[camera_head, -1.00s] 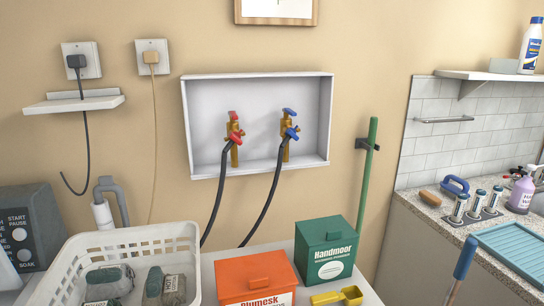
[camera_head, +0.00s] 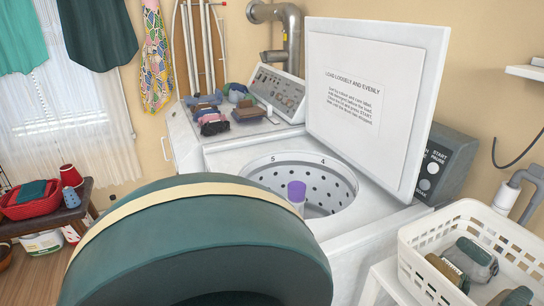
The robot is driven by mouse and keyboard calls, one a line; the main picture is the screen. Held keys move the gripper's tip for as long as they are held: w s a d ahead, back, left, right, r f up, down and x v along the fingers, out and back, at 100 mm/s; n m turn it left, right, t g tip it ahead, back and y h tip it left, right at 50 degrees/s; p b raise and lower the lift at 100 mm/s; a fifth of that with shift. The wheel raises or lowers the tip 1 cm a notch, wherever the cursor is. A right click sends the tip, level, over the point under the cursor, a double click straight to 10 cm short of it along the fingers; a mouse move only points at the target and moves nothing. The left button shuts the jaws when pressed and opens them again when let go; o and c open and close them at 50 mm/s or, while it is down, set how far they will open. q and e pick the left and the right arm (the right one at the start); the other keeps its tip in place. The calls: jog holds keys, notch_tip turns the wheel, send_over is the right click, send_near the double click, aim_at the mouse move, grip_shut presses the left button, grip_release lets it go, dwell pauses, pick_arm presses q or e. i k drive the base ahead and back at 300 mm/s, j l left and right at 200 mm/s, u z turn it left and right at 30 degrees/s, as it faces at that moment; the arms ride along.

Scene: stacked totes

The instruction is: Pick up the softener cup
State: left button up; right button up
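A purple cup-like piece (camera_head: 297,189) tops a pale upright post inside the round drum of the open top-loading washer (camera_head: 352,240). It may be the softener cup, but I cannot tell for sure. Its upper part shows clearly, and the foot of the post is hidden. Neither of my grippers is in view.
The washer's lid (camera_head: 375,95) stands raised behind the drum opening. A white basket (camera_head: 415,240) with several bundles is at the lower right. Several folded cloths (camera_head: 214,124) lie on the machine behind. A bench (camera_head: 75,208) with a red basket (camera_head: 30,206) is at left. The lower middle is blocked close to the camera.

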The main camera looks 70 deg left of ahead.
aim_at(297, 189)
jog(key=u, duration=2.1)
jog(key=z, duration=0.7)
jog(key=j+z, duration=0.4)
jog(key=k+j+z, duration=0.1)
jog(key=z, duration=0.25)
jog(key=k+j+z, duration=0.1)
jog(key=j+z, duration=0.3)
jog(key=k+j+z, duration=0.25)
jog(key=j, duration=0.2)
jog(key=k+j+z, duration=0.3)
jog(key=k+j, duration=0.05)
